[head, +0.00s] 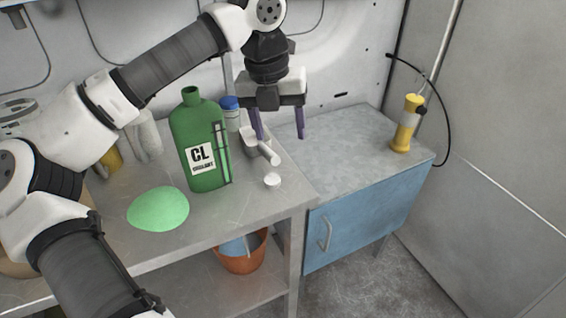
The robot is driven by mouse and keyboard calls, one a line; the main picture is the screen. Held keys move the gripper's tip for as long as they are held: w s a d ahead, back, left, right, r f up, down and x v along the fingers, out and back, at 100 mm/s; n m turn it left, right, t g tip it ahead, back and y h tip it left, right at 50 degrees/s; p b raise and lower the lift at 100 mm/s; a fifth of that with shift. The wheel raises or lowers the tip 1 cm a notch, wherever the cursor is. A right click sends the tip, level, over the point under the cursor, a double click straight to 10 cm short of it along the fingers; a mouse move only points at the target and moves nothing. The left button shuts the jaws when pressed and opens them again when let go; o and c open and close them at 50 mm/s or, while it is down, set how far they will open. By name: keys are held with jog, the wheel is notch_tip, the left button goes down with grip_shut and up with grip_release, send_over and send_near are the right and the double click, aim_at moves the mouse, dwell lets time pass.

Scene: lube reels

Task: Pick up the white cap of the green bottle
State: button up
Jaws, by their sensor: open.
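A small white cap (272,181) lies on the table to the right of the bottle, near the table's right edge. My gripper (279,137) hangs fingers down, behind and above the cap in the picture. Its two purple fingers are apart, and I see nothing held between them. The cap is clear of the fingers.
A green dome (158,209) lies at front left. A blue cabinet (365,218) with a yellow tool (405,125) adjoins on the right. An orange bucket (241,256) sits below.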

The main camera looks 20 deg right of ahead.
jog(key=w+a+n+y, duration=0.1)
jog(key=w+a+y, duration=0.1)
jog(key=p, duration=0.1)
send_over(271, 181)
jog(key=f, duration=0.8)
jog(key=shift+s+a, duration=0.1)
jog(key=shift+a, duration=0.15)
jog(key=shift+d+f+p, duration=0.15)
jog(key=shift+f+p, duration=0.55)
jog(key=shift+f, duration=0.9)
jog(key=shift+d+f+p, duration=0.1)
jog(key=shift+f+p, duration=0.55)
jog(key=shift+f, duration=0.9)
jog(key=c, duration=1.1)
jog(key=shift+o, duration=0.2)
jog(key=shift+r, duration=0.1)
